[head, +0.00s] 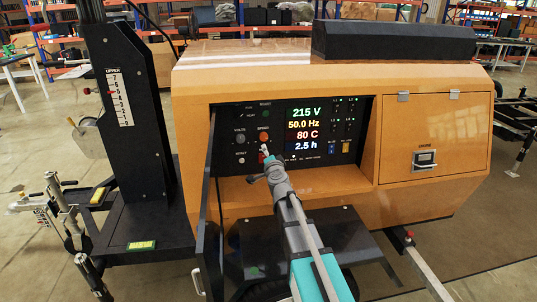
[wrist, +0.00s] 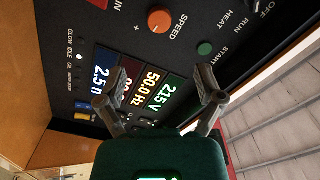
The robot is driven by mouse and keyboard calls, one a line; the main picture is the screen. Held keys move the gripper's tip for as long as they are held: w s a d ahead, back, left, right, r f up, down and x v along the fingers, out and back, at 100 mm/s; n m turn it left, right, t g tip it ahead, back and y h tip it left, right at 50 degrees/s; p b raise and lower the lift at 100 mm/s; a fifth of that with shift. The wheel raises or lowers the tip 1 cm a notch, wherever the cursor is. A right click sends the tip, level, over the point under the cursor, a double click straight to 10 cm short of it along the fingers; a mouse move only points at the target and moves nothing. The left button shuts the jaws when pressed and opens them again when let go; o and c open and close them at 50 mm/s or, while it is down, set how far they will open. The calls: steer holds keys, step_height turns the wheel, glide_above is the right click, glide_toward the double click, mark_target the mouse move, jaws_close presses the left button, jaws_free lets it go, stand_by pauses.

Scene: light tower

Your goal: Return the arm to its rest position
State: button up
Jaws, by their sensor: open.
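My arm reaches up from the bottom of the head view to the control panel (head: 350,158) of the orange light tower. My gripper (head: 262,152) is in front of the panel's lower left part, just below the orange speed knob (head: 263,137). In the wrist view my gripper (wrist: 163,88) has its two fingers spread apart with nothing between them. The lit display (wrist: 150,92) shows behind the fingers, and the speed knob (wrist: 160,19) is beyond them, apart from them. The head view shows 215 V, 50.0 Hz, 80 C and 2.5 h. Any gap between fingertips and panel is hard to judge.
An open black panel door (head: 209,225) stands just left of my arm. The black mast (head: 122,110) rises farther left. An orange side door (head: 432,135) is closed at the right. A black fender (head: 350,255) lies below the panel. A green start button (wrist: 205,48) shows in the wrist view.

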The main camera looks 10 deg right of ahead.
steer(key=s+a+f+n+g+y+p, duration=0.25)
steer(key=s+a+n+g, duration=0.2)
steer(key=s, duration=0.25)
steer(key=s+a+f+n+g+y+p, duration=0.2)
steer(key=s+a+n+g+y+p, duration=0.15)
steer(key=s+n, duration=0.25)
steer(key=s+d+f+g+h+p, duration=0.1)
steer(key=s+d+g+h+p, duration=0.1)
steer(key=s, duration=0.8)
steer(key=s+d+f+n+g+h+p, duration=0.1)
steer(key=s+d+f+g+h+p, duration=0.1)
steer(key=s+d+g, duration=0.5)
steer(key=s+g+h+p, duration=0.1)
steer(key=s+h, duration=0.1)
steer(key=s, duration=0.1)
